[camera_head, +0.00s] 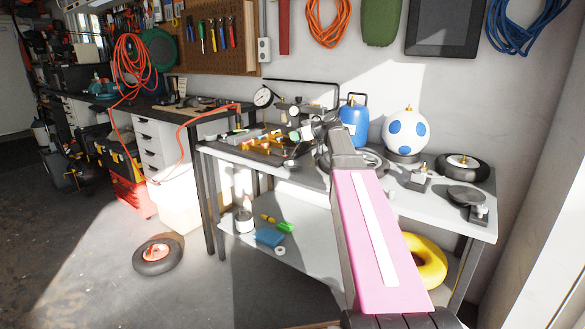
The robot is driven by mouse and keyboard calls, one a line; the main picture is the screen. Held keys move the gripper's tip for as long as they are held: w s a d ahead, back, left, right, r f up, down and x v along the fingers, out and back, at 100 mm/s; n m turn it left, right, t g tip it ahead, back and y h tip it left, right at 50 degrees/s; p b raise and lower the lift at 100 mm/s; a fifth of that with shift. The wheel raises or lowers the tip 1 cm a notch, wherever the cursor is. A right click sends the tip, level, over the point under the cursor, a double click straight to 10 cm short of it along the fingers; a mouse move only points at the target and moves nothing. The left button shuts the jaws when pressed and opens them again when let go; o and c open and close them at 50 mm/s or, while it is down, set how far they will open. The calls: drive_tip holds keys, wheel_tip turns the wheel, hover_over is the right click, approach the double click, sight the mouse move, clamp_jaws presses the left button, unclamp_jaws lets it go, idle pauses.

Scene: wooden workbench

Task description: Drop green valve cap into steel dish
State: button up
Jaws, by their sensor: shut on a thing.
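My arm reaches from the bottom right over the grey metal workbench (425,205). My gripper (303,136) is at its far end, small and partly hidden by my wrist, above the bench's left-middle part. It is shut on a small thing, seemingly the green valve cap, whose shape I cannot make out. A round grey rim (376,163) shows behind my arm on the bench.
A blue gas bottle (354,122) and a white ball-shaped tank with blue spots (406,131) stand at the back. A small wheel (462,167) and metal fittings (419,180) lie at the right.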

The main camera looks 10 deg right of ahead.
drive_tip(key=shift+f, duration=2.95)
drive_tip(key=o, duration=1)
drive_tip(key=shift+s+d, duration=0.1)
drive_tip(key=v, duration=1)
drive_tip(key=shift+s+d+r, duration=0.1)
drive_tip(key=shift+s+d, duration=0.1)
drive_tip(key=shift+d, duration=0.05)
